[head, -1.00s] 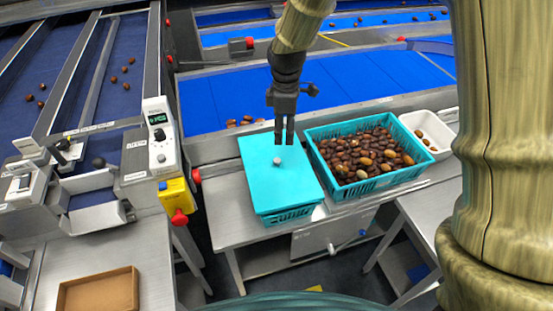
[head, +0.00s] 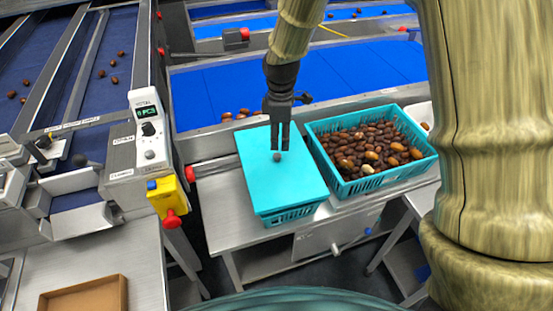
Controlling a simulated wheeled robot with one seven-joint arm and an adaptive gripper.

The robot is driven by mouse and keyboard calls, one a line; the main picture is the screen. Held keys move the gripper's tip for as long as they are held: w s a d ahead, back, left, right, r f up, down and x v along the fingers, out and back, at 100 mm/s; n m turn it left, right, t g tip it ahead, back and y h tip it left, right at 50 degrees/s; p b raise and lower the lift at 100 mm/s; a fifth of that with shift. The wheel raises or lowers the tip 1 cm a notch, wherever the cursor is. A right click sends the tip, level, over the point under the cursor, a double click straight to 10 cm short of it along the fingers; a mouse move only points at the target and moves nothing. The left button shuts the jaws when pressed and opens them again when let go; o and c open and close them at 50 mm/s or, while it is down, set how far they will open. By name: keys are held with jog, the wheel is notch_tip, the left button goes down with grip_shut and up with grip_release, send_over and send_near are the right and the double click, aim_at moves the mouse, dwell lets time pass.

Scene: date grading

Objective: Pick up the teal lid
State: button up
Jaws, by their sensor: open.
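The teal lid (head: 290,187) is a flat panel lying on a teal crate (head: 289,216) on the steel table. A small grey knob (head: 277,157) stands on the lid, above its middle in the picture. My gripper (head: 279,151) points down over the lid with its two dark fingers apart. The fingertips are at the knob in the picture. Whether they touch it or only overlap it in view, I cannot tell. The inside of the covered crate is hidden.
An open teal crate full of dates (head: 365,150) stands close on the right, with a white tray (head: 424,116) behind it. A yellow box with a red button (head: 169,197) is left of the lid. A brown tray (head: 86,298) lies lower left.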

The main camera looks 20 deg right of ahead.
aim_at(277, 155)
jog(key=shift+f, duration=1.1)
jog(key=shift+w+a+f+p, duration=0.1)
jog(key=shift+a+f+p, duration=0.1)
jog(key=shift+f+p, duration=0.35)
jog(key=shift+a+f+p, duration=0.2)
jog(key=shift+f+p, duration=0.25)
jog(key=shift+f, duration=0.05)
jog(key=shift+a+f+p, duration=0.1)
jog(key=shift+f+p, duration=0.4)
jog(key=shift+f, duration=1.1)
grip_shut()
